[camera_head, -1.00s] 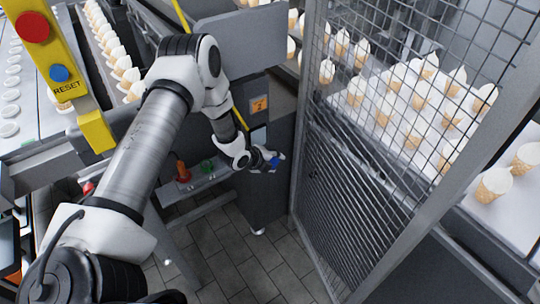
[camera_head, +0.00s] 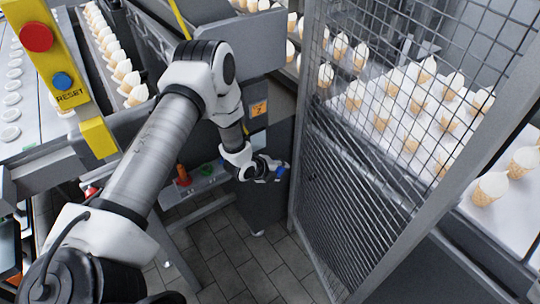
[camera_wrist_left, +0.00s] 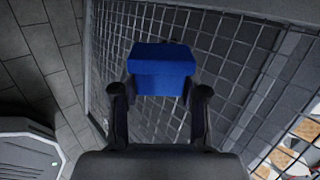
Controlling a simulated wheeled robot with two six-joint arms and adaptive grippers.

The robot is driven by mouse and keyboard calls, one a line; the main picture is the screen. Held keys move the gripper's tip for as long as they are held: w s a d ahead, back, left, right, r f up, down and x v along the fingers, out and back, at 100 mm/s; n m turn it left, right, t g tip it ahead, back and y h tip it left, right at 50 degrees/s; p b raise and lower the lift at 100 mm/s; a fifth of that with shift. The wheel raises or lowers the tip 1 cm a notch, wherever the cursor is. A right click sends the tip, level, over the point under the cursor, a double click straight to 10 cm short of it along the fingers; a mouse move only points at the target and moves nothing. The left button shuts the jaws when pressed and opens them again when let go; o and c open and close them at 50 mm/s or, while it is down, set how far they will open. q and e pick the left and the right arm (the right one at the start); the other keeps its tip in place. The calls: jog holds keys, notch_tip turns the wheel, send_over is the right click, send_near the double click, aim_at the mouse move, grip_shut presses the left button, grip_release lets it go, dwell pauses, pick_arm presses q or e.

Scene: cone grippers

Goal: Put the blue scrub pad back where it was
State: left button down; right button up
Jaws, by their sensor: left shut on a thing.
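The blue scrub pad (camera_wrist_left: 161,66) is between the fingertips of my left gripper (camera_wrist_left: 160,92) in the left wrist view, with the wire mesh behind it. In the head view my left gripper (camera_head: 275,169) is shut on the pad, and a small blue patch of the pad (camera_head: 281,172) shows at its tips. It is in front of the grey machine cabinet, left of the mesh gate. My right gripper is not in view.
A mesh gate (camera_head: 350,190) stands close on the right. A low shelf (camera_head: 207,182) holds an orange-red item (camera_head: 183,174) and a green item (camera_head: 206,169). Ice-cream cones stand on a white conveyor (camera_head: 400,130) behind the mesh. Tiled floor (camera_head: 225,262) lies below.

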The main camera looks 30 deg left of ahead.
pick_arm(q)
jog(key=s+d+r+n+y, duration=0.1)
jog(key=s+d+r, duration=0.1)
jog(key=d+r, duration=0.4)
jog(key=s+d+r+n+y, duration=0.1)
jog(key=s+d+r+n, duration=0.1)
jog(key=d+r, duration=0.5)
notch_tip(320, 180, up, 5)
jog(key=shift+s+r, duration=0.1)
jog(key=shift+s, duration=0.65)
jog(key=shift+w+d, duration=0.1)
